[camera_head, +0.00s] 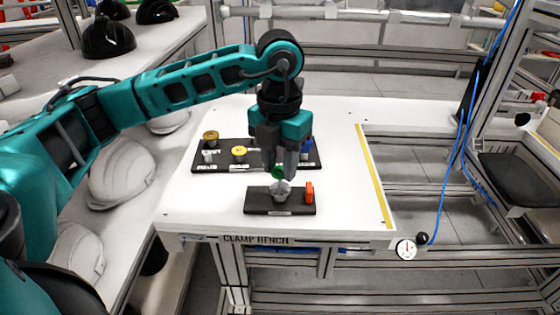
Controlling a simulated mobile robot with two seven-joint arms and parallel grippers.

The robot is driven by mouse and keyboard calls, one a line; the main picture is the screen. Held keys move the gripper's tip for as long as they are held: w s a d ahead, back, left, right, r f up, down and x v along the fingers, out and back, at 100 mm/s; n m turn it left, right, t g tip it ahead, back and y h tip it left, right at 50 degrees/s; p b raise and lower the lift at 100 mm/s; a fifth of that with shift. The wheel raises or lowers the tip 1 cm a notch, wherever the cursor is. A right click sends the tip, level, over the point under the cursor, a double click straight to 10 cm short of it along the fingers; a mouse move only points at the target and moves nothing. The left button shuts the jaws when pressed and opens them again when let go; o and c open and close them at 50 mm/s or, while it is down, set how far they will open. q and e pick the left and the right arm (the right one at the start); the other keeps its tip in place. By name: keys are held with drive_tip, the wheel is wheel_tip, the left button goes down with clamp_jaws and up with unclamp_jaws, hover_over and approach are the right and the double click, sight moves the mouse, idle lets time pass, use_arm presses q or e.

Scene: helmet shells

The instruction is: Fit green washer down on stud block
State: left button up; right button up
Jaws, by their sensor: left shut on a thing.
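The green washer (278,173) is small and partly hidden between the fingers of my left gripper (279,172). The gripper points down and is shut on the washer. The stud block (258,203) is a dark block near the front of the white bench, with a light grey stud (281,190) in its middle and a red upright piece (309,191) at its right end. The washer shows right over the stud; I cannot tell whether they touch. My right gripper is not in view.
Behind the block lies a dark board (222,165) with a brown-gold piece (210,137), a yellow piece (239,152) and a blue piece (307,147). A yellow strip (373,175) runs along the right side of the bench (345,185). White helmet shells (122,172) lie at left.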

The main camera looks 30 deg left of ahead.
sight(280, 177)
use_arm(q)
drive_tip(key=shift+f+b, duration=0.4)
drive_tip(key=shift+f, duration=0.15)
drive_tip(key=shift+f, duration=0.2)
drive_tip(key=shift+f+b, duration=0.4)
drive_tip(key=shift+b, duration=0.1)
drive_tip(key=shift+f+b, duration=0.5)
drive_tip(key=shift+f, duration=0.15)
drive_tip(key=o, duration=0.7)
drive_tip(key=shift+r, duration=0.1)
drive_tip(key=shift+c, duration=0.2)
drive_tip(key=o, duration=0.4)
